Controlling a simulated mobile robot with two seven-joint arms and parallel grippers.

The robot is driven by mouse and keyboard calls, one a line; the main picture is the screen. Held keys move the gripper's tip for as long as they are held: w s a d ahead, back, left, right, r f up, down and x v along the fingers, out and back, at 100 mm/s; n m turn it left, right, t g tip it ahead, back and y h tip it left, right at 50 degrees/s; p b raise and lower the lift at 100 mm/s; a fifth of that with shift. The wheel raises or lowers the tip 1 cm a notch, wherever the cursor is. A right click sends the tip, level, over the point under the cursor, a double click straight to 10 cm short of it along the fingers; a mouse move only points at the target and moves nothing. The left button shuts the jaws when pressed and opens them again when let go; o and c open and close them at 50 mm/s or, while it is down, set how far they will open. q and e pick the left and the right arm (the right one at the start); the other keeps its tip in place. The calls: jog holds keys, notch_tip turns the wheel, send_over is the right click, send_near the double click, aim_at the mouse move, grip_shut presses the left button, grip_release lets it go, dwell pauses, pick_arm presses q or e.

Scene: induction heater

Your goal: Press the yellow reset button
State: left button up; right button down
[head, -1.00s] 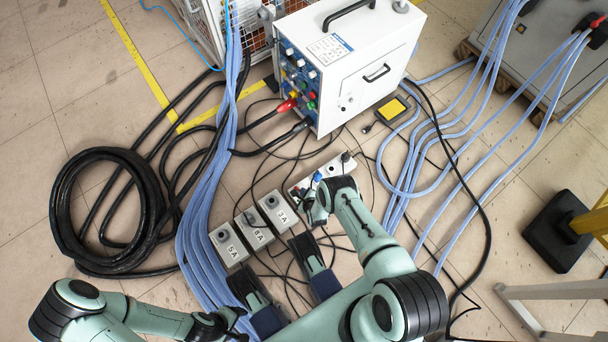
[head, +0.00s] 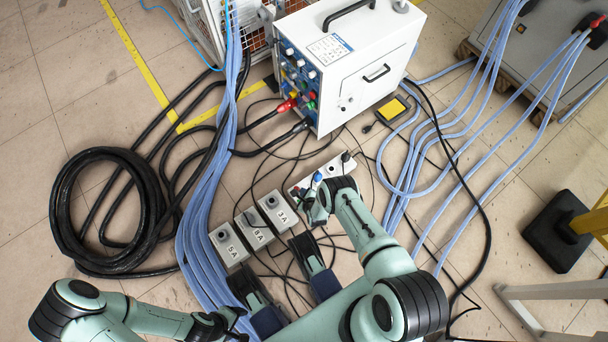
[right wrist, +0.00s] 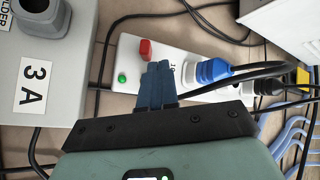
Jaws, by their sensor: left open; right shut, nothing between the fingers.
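The white heater cabinet (head: 355,60) stands at the top middle of the head view. Its blue control panel (head: 294,70) carries several small coloured knobs and buttons; a small yellow spot (head: 300,64) shows there, but I cannot tell whether it is the reset button. My right gripper (head: 309,193) is over the white power strip, away from the panel. In the right wrist view its blue fingers (right wrist: 157,82) are together and empty, near a red switch (right wrist: 145,49) and a green light (right wrist: 122,79). My left gripper (head: 232,318) is low in the head view, its fingers hardly visible.
The power strip (head: 332,168) holds a blue plug (right wrist: 214,70). Grey boxes marked 3A (head: 277,211), 8A (head: 254,231) and 5A (head: 228,246) stand beside it. A yellow-topped pad (head: 391,108) lies right of the cabinet. Blue hoses (head: 205,210) and black cables cross the floor.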

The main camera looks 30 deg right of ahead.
jog(key=shift+f, duration=0.35)
jog(key=shift+s+f, duration=0.1)
jog(key=shift+f, duration=0.85)
dwell(0.8)
jog(key=shift+r, duration=0.1)
jog(key=shift+r+p, duration=1.25)
jog(key=shift+r, duration=0.1)
notch_tip(320, 180, up, 5)
jog(key=p, duration=0.4)
dwell(0.4)
